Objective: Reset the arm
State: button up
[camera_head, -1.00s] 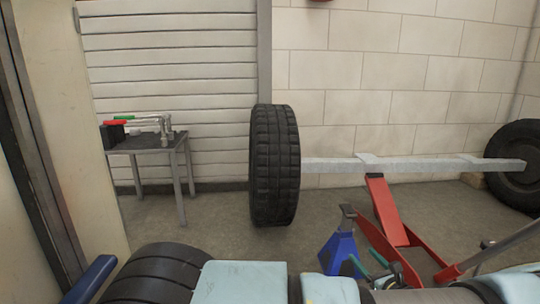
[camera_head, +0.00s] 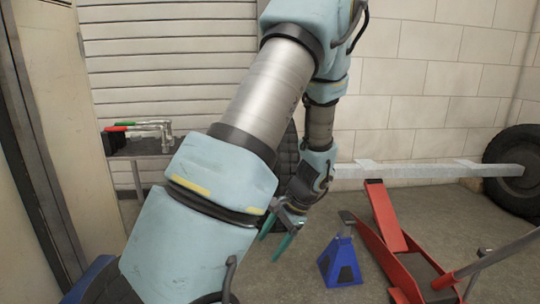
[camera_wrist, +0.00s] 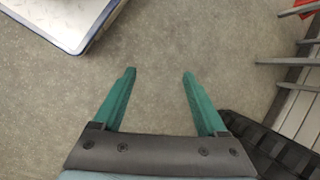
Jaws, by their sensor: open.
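My gripper (camera_head: 277,235) hangs at the end of my raised, folded arm in the head view, its green fingers pointing down to the left. In the wrist view my gripper (camera_wrist: 160,75) has its two green fingers wide apart, with only bare floor between them. It is open and empty. My arm covers most of the tyre (camera_head: 288,165) in the head view. A dark tyre (camera_wrist: 270,145) also shows at the lower right of the wrist view.
A blue stand (camera_head: 340,262) and a red floor jack (camera_head: 388,220) are right of my gripper. A grey beam (camera_head: 420,171) runs to another tyre (camera_head: 515,165). A small table (camera_head: 150,147) with tools stands left. A light panel with a blue edge (camera_wrist: 65,20) shows in the wrist view.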

jog(key=s+a+r+n+t+h+p, duration=0.1)
jog(key=s+a+r+n+h, duration=0.3)
jog(key=r, duration=0.3)
jog(key=s+a+r+n+h+p, duration=0.1)
jog(key=s+a+r+n+h, duration=0.2)
jog(key=r+n, duration=0.35)
notch_tip(320, 180, up, 38)
jog(key=y+p, duration=0.1)
jog(key=p, duration=3.6)
jog(key=shift+s+p, duration=0.15)
jog(key=shift+p, duration=0.25)
